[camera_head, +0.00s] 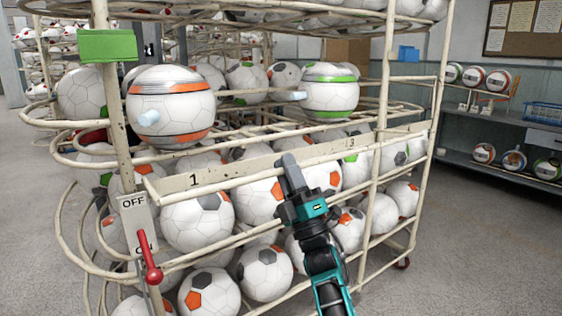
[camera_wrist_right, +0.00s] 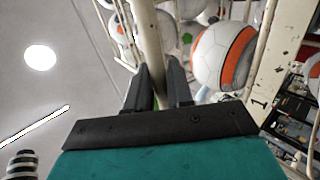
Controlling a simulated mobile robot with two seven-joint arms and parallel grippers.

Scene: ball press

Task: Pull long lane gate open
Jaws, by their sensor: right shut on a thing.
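The long lane gate appears to be the long cream bar (camera_head: 245,178) across the front of the ball rack, beside the panel marked 1 and 3. My right gripper (camera_head: 290,165) is at this bar, about midway along it. In the right wrist view, a cream bar (camera_wrist_right: 148,35) runs between the two dark fingers of my right gripper (camera_wrist_right: 158,80), which are shut on it. The fingers hide part of the bar. My left gripper is not in view.
Balls fill the rack lanes. A white and orange ball (camera_head: 168,105) and a green-banded ball (camera_head: 330,90) sit on the upper rails. A red lever (camera_head: 151,270) with an OFF/ON plate (camera_head: 138,222) stands at the left post. Shelves (camera_head: 505,170) stand at right; the floor there is clear.

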